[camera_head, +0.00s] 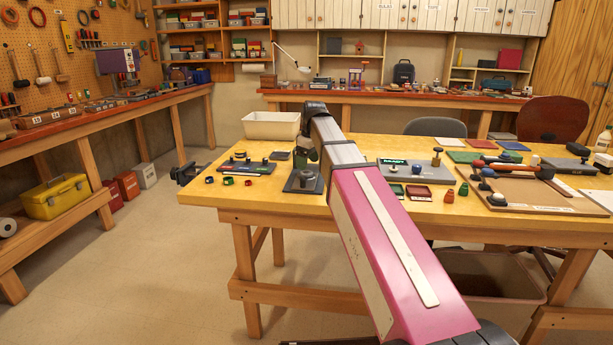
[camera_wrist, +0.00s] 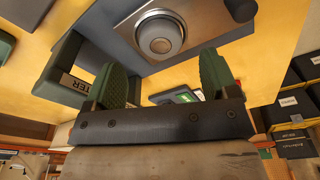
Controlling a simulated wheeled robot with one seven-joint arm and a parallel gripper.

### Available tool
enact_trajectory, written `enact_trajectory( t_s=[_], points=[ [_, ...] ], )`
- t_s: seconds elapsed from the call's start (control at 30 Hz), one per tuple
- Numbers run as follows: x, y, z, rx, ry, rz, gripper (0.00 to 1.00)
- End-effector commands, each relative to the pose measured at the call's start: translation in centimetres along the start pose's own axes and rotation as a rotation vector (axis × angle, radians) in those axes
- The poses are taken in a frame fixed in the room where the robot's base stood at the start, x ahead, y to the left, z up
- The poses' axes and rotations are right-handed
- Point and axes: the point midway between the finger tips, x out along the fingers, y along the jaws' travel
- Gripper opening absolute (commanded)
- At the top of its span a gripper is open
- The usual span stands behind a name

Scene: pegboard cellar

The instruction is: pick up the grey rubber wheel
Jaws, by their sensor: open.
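In the wrist view, a round grey piece (camera_wrist: 160,36) that looks like the grey rubber wheel sits inside a silver ring on a grey plate (camera_wrist: 205,18). My gripper (camera_wrist: 165,66) is open, with its two green ribbed fingers apart and nothing between them. The round piece lies beyond the fingertips, roughly centred between them, and no contact shows. In the head view my gripper (camera_head: 308,156) is low over a dark plate (camera_head: 294,187) on the wooden table; my arm and gripper hide the wheel there.
A cream bin (camera_head: 271,125) stands behind my gripper. To the left is a dark board with knobs (camera_head: 246,168); to the right is a grey panel (camera_head: 430,173). Small green and red pieces lie near the front edge. A dark green labelled block (camera_wrist: 60,88) is close to the left finger.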

Motion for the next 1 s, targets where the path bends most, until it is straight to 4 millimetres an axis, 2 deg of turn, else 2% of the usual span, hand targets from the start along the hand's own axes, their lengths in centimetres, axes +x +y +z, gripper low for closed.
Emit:
enact_trajectory(
  t_s=[0.2, 0.5, 0.53, 0.67, 0.7, 0.77, 0.8, 1.0],
  points=[
    [3.0, -0.2, 0.0, 0.0, -0.001, -0.001, 0.8],
    [3.6, -0.1, -0.1, 0.0, 0.0, 0.0, 0.8],
    [3.6, -0.1, -0.1, 0.0, 0.0, 0.0, 0.73],
    [3.6, -0.1, -0.1, 0.0, 0.0, 0.0, 0.31],
    [3.6, -0.1, -0.1, 0.0, 0.0, 0.0, 0.27],
    [3.6, -0.1, -0.1, 0.0, 0.0, 0.0, 0.27],
    [3.6, -0.1, -0.1, 0.0, 0.0, 0.0, 0.23],
    [3.6, -0.1, -0.1, 0.0, 0.0, 0.0, 0.23]
  ],
)
